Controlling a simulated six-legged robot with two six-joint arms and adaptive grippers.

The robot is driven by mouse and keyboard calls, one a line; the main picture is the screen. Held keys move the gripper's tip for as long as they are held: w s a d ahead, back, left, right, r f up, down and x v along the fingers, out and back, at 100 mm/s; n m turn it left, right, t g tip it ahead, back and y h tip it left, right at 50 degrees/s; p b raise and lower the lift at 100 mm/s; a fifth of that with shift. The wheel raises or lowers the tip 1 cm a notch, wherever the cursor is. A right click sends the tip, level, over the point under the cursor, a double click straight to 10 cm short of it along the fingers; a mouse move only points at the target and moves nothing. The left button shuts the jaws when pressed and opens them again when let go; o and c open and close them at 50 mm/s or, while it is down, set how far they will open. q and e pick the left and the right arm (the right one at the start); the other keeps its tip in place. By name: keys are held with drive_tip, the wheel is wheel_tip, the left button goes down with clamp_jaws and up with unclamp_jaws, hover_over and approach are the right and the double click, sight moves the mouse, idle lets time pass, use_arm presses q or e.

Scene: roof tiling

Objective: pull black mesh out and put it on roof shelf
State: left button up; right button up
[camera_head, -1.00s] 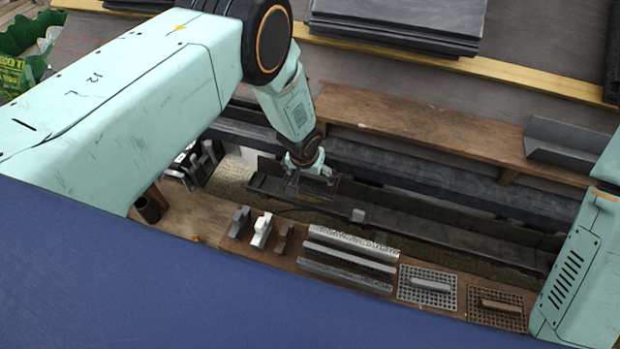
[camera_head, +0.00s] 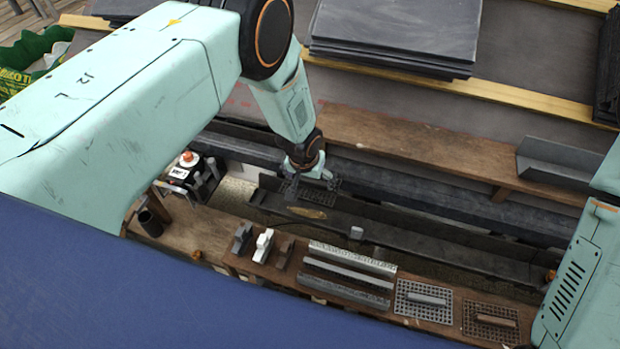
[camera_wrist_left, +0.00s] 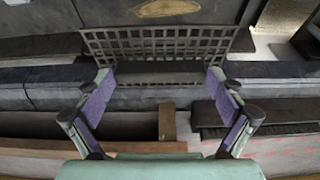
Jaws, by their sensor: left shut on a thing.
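The black mesh (camera_wrist_left: 160,42) is a dark grid panel with a solid bar along its near side, and it spans the top middle of the left wrist view. My left gripper (camera_wrist_left: 160,80) is shut on the mesh, its two purple-padded fingers at either end of the bar. In the head view the left gripper (camera_head: 308,176) holds the mesh (camera_head: 322,190) above the dark gutter channel (camera_head: 400,228). The roof shelf (camera_head: 420,145) is a brown wooden plank behind it, with a grey angled piece (camera_head: 560,150) at its right end. The right gripper is out of view.
A front wooden board (camera_head: 345,285) carries small blocks, long strips and two mesh pieces, one grey (camera_head: 424,300) and one brown-handled (camera_head: 490,320). Slates (camera_head: 395,35) are stacked on the roof. The left and middle of the shelf are clear.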

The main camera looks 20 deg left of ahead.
sight(310, 181)
use_arm(q)
drive_tip(key=shift+c, duration=1.1)
drive_tip(key=shift+r, duration=0.1)
drive_tip(key=shift+r+p, duration=3.15)
drive_tip(key=shift+r, duration=0.3)
